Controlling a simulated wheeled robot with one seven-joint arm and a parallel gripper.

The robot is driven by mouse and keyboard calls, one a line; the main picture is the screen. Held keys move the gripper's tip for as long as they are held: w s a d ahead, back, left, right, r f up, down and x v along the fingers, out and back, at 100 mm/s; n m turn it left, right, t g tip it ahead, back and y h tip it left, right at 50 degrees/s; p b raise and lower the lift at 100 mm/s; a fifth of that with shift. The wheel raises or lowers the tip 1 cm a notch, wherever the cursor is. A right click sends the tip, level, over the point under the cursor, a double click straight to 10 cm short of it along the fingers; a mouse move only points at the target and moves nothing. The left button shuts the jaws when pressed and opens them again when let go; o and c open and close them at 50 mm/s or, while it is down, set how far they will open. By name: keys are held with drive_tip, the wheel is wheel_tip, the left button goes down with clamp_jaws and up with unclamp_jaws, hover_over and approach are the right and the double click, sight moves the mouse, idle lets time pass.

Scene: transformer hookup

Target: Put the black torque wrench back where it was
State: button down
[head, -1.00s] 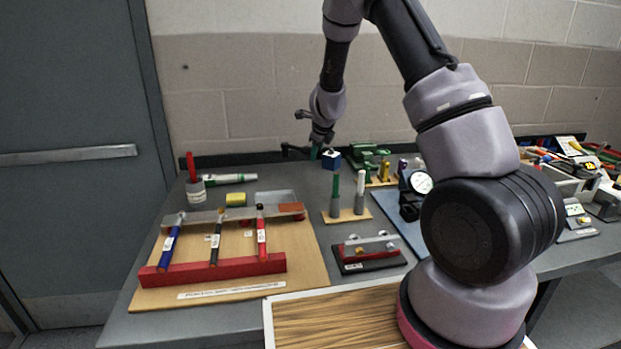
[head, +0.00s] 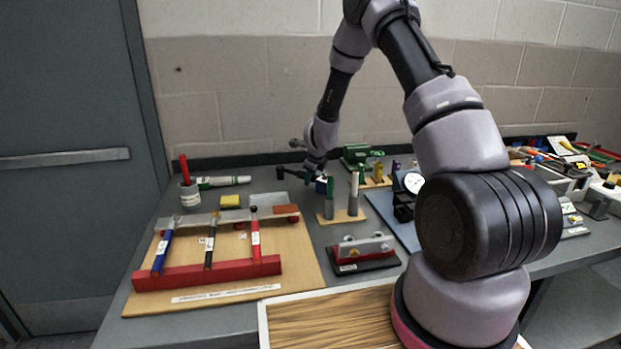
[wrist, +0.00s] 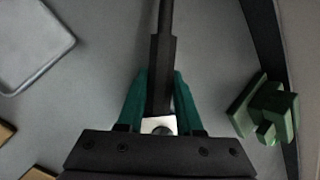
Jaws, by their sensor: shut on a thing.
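My gripper (wrist: 160,105) has green fingers shut on a long dark tool, which I take to be the black torque wrench (wrist: 162,60). In the wrist view its shaft runs up out of frame, and a small white patch shows between the fingers. In the head view the wrench (head: 290,172) sticks out leftward from my gripper (head: 318,178), low over the back of the bench. A small blue block-like piece shows by the fingers. I cannot tell whether it is part of the tool, or whether the tool touches the bench.
A wooden board (head: 290,262) at left carries a red rail (head: 205,273) with blue, black and red handled tools across it. A stand with two upright posts (head: 342,216), a green vise (head: 358,153) and a grey tray (head: 275,199) are near. Bare bench lies between tray and gripper.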

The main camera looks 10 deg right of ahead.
drive_tip(key=c, duration=0.6)
unclamp_jaws()
drive_tip(key=shift+o, duration=0.2)
drive_tip(key=s+r+n+y, duration=0.1)
drive_tip(key=s+r+n, duration=0.2)
drive_tip(key=s+r, duration=0.5)
drive_tip(key=s+r+n+y, duration=0.1)
drive_tip(key=s+r+n, duration=0.3)
drive_tip(key=r, duration=0.9)
drive_tip(key=s+r+n+y, duration=0.1)
drive_tip(key=s+r+n, duration=0.2)
drive_tip(key=s+r, duration=0.5)
drive_tip(key=s+d+r+n, duration=0.1)
drive_tip(key=s+r+n, duration=0.2)
drive_tip(key=s, duration=0.4)
drive_tip(key=s+d+r+n+h, duration=0.1)
drive_tip(key=s+r+n, duration=0.2)
drive_tip(key=s+n, duration=0.2)
drive_tip(key=s+d+r+n, duration=0.2)
drive_tip(key=s+r+n, duration=0.1)
drive_tip(key=s, duration=0.6)
drive_tip(key=shift+n+t, duration=0.3)
drive_tip(key=shift+n, duration=0.3)
